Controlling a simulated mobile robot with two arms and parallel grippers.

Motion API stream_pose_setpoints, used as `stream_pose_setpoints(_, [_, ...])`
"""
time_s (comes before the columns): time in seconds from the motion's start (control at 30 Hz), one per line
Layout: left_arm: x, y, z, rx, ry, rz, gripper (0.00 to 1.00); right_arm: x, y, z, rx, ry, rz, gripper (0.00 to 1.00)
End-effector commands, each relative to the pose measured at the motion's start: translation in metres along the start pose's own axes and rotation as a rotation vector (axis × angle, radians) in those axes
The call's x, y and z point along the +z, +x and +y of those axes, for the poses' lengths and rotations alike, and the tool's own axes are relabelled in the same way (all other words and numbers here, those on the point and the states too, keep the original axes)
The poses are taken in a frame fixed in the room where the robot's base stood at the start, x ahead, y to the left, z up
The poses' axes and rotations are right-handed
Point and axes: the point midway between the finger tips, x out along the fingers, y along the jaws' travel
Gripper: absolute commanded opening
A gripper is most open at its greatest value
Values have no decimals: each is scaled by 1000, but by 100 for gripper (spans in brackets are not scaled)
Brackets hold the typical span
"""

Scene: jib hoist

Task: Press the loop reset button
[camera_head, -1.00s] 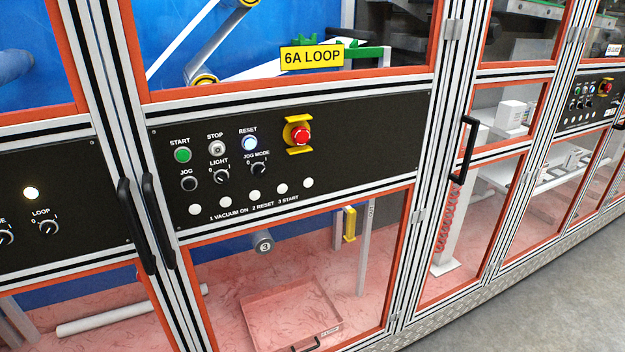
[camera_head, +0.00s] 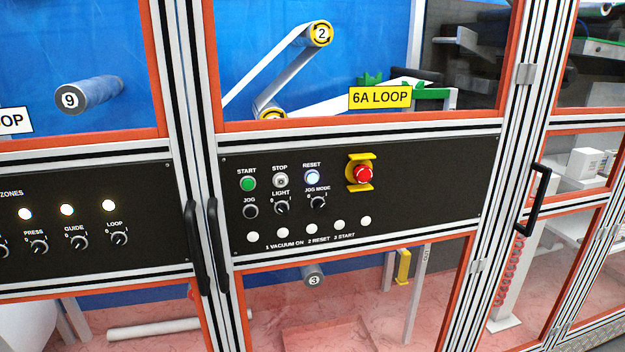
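The loop reset button (camera_head: 312,177) is a round, lit, bluish-white button under the label RESET. It sits on the black control panel (camera_head: 430,185) below the yellow 6A LOOP sign (camera_head: 380,98). To its left are the grey STOP button (camera_head: 280,180) and the green START button (camera_head: 248,183). The JOG MODE knob (camera_head: 318,203) is just below it. Nothing covers the reset button. Neither of my grippers shows in the head view.
A red emergency stop (camera_head: 363,174) with a yellow guard stands right of the reset button. Black door handles (camera_head: 191,245) stick out left of the panel, and another handle (camera_head: 535,200) is at the right. A second panel (camera_head: 90,205) with lit lamps and knobs is at the left.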

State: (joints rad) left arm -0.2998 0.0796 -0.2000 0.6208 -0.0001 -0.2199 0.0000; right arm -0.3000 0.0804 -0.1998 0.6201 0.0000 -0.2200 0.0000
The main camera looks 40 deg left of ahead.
Motion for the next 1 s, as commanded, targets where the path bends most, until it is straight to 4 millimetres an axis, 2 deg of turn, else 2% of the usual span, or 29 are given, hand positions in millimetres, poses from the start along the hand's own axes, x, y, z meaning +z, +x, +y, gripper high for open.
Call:
stream_pose_setpoints(0.03, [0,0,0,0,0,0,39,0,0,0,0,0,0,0])
stream_pose_setpoints(0.3, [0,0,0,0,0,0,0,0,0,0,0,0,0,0])
stream_pose_setpoints(1.0, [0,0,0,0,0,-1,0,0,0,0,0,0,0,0])
